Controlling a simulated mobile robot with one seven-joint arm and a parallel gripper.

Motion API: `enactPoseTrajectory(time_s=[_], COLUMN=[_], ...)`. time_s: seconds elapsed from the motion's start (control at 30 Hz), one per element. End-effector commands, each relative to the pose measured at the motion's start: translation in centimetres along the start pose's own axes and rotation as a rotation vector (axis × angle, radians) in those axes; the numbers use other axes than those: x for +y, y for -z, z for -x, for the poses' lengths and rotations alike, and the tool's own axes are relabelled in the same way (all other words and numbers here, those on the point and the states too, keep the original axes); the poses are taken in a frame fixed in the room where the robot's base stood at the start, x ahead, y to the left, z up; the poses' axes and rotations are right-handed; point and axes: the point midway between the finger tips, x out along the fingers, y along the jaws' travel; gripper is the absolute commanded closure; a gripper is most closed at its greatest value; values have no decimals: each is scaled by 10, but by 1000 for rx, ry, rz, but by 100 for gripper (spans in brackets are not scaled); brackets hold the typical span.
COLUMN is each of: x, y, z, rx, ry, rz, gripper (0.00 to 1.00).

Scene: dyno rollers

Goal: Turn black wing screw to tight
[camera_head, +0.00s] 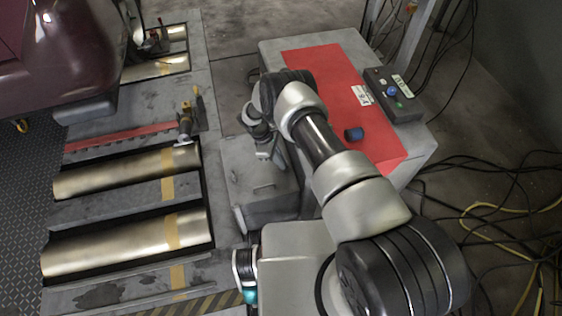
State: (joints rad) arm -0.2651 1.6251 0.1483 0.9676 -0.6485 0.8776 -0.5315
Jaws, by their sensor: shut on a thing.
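My gripper (264,153) is at the end of my arm, pointing down over the grey metal housing (245,180) in the middle of the view. The gripper is small and partly covered by my own wrist and forearm. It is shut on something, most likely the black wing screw. The screw itself is hidden by the gripper, so I cannot see its angle or how tight it sits.
Metal rollers (120,245) and a yellow-handled clamp (186,122) lie left. Loose cables (520,210) cover the right floor.

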Motion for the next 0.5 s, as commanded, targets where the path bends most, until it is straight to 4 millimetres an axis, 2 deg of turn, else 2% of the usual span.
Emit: enactPoseTrajectory(time_s=[0.2,0.5], x=[2,4], y=[0,0], z=[0,0], rx=[0,1], ry=[69,135], rz=[-167,-327], gripper=[100,100])
